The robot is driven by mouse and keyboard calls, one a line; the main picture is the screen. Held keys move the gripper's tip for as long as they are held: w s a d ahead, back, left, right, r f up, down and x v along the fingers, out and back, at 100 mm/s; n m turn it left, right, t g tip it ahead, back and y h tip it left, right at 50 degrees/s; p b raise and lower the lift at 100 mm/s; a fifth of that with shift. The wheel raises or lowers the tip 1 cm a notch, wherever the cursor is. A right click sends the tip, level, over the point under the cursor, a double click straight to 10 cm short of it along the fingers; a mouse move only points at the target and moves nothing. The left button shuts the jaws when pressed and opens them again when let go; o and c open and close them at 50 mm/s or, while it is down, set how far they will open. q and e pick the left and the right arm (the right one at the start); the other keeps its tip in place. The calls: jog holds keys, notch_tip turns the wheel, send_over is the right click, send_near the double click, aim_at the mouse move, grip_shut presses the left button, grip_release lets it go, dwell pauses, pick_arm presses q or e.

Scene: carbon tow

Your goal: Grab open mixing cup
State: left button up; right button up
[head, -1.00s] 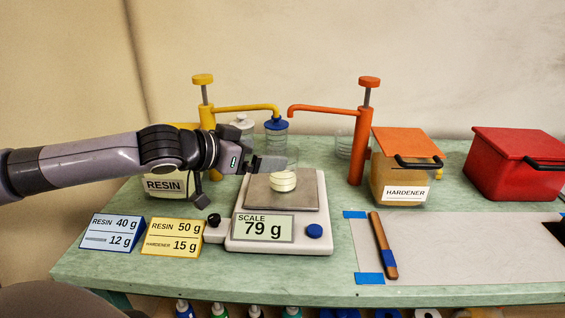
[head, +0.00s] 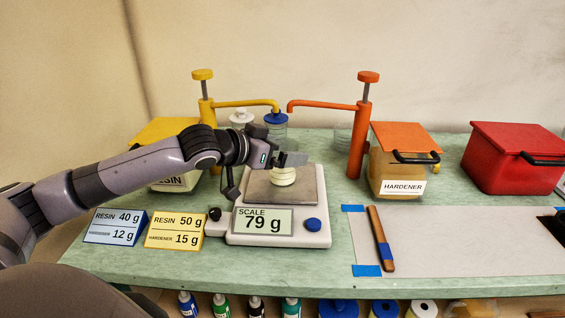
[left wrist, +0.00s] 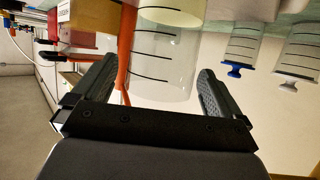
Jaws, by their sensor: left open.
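The open mixing cup (head: 283,176) is clear, with a cream filling at its bottom. It stands upright on the scale's metal plate (head: 308,190), and the display reads 79 g. My left gripper (head: 290,159) is open at the cup's upper part, and its fingers partly hide the clear wall. In the left wrist view, turned upside down, the cup (left wrist: 160,62) with dark graduation lines shows between the two spread fingers (left wrist: 155,92). Gaps show beside both fingers; I cannot tell whether either touches the wall. My right gripper is not in view.
Behind the scale stand a yellow pump (head: 207,112), an orange pump (head: 360,130) and a blue-topped clear container (head: 276,130). The hardener box (head: 400,165) and red box (head: 512,160) are right. Two recipe cards (head: 115,227) stand front left. A wooden-handled tool (head: 380,240) lies on a mat.

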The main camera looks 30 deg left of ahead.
pick_arm(q)
jog(key=shift+w+d+f, duration=0.1)
jog(key=shift+w+f, duration=0.05)
jog(key=shift+w, duration=0.2)
jog(key=c, duration=1.1)
jog(key=shift+o, duration=0.2)
